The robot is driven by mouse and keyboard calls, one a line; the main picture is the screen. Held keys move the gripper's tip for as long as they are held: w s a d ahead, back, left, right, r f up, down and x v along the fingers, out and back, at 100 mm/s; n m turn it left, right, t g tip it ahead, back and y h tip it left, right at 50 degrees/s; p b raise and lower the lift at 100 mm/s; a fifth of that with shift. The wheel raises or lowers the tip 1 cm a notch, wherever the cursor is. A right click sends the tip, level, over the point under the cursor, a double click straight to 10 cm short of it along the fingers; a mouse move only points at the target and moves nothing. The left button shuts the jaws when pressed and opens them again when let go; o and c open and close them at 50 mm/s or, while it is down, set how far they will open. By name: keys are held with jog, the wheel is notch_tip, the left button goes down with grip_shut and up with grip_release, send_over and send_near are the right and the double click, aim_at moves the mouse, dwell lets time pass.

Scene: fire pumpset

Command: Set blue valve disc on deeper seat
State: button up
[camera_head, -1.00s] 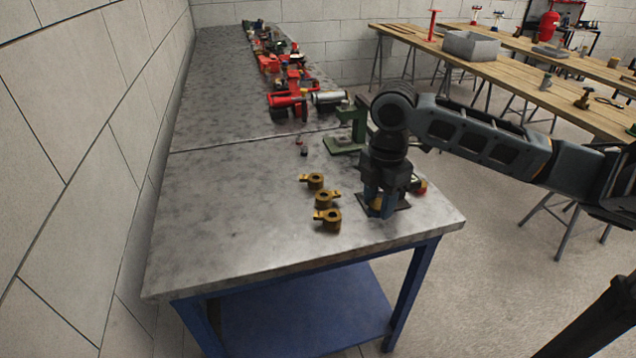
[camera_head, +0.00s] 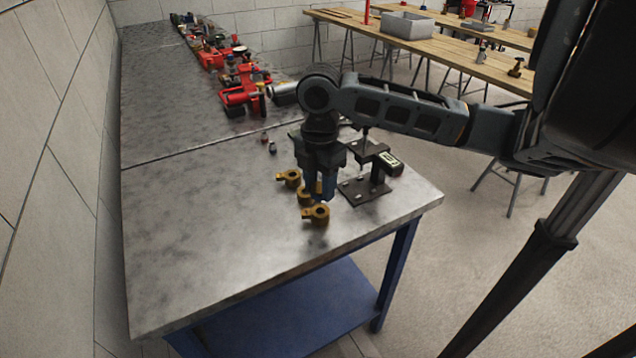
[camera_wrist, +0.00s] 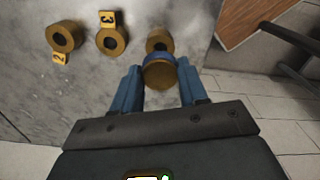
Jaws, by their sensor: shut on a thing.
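Three brass ring-shaped seats stand in a row on the metal bench. In the head view they are the far seat (camera_head: 289,178), the middle seat (camera_head: 306,196) and the near seat (camera_head: 317,214). The gripper is close to the middle one and partly hides it. In the wrist view, one seat (camera_wrist: 63,38) has tag 2, one (camera_wrist: 112,38) has tag 3, and the third (camera_wrist: 158,40) is partly behind the disc, its tag unseen.
A dark stand (camera_head: 370,185) with a small display is on the bench right of the gripper. Two small knobs (camera_head: 269,143) lie behind the seats. Red fittings (camera_head: 240,90) crowd the far bench. The bench's left and front (camera_head: 200,240) are clear.

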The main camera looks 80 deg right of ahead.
aim_at(320, 200)
jog(key=shift+f+b, duration=1.85)
jog(key=shift+f, duration=0.35)
jog(key=shift+f+b, duration=0.3)
jog(key=shift+b, duration=0.05)
dwell(0.7)
jog(key=o, duration=1.3)
notch_tip(320, 200, up, 8)
jog(key=shift+f, duration=0.1)
